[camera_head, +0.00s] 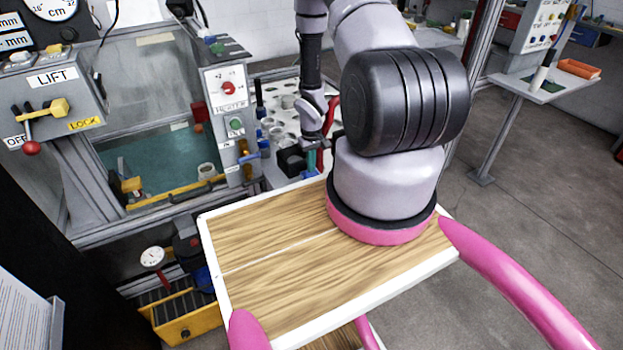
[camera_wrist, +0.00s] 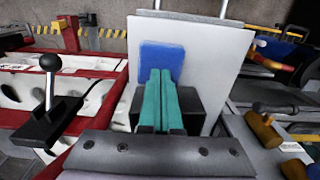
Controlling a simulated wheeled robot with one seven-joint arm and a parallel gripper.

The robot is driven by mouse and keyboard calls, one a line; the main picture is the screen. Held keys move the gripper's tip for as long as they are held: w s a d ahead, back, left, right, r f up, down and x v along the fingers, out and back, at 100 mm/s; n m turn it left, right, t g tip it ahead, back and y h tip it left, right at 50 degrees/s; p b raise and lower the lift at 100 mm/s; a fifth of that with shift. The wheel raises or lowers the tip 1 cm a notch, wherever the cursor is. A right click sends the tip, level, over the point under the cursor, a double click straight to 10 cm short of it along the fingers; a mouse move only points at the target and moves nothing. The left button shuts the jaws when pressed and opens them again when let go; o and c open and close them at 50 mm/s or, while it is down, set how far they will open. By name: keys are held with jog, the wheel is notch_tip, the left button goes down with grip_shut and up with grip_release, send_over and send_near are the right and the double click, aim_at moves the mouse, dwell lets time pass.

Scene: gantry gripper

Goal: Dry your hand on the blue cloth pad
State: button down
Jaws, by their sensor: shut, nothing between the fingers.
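The blue cloth pad (camera_wrist: 162,58) is in the middle of the wrist view, upright against a white board (camera_wrist: 210,70). My gripper (camera_wrist: 160,74) shows there with its two teal fingers side by side, shut with nothing between them. The fingertips overlap the lower part of the pad in the picture and hide some of it. I cannot tell whether they touch it. In the head view my arm reaches down beyond the wooden top, with the wrist near the perforated rack. I cannot make out the pad there.
In the head view, a tank with greenish liquid (camera_head: 150,165) stands left, beside a control post (camera_head: 229,110). A perforated white rack (camera_head: 285,100) lies behind the arm. In the wrist view, a black-knobbed lever (camera_wrist: 50,80) stands left and wooden-handled items (camera_wrist: 265,130) lie right.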

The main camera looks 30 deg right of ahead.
jog(key=shift+f, duration=0.7)
dwell(1.0)
jog(key=shift+r, duration=3.5)
notch_tip(320, 180, up, 31)
jog(key=w+a+m+t+h, duration=0.1)
jog(key=w+a+m+t, duration=0.1)
jog(key=a+t, duration=0.1)
jog(key=s+a+r+m+t+y, duration=0.15)
jog(key=s+r, duration=0.25)
jog(key=r, duration=0.4)
jog(key=s+a+r+t+h, duration=0.1)
jog(key=s+a+r, duration=0.2)
jog(key=s+r, duration=0.35)
jog(key=s+a+r+t+y, duration=0.1)
jog(key=s+a+r, duration=0.2)
jog(key=s+r, duration=0.1)
jog(key=s+a+r+m+y, duration=0.1)
jog(key=s+a+r, duration=0.2)
jog(key=s+r, duration=0.2)
jog(key=shift+s+r+t, duration=0.3)
jog(key=shift+s+t, duration=0.05)
jog(key=shift+s, duration=0.75)
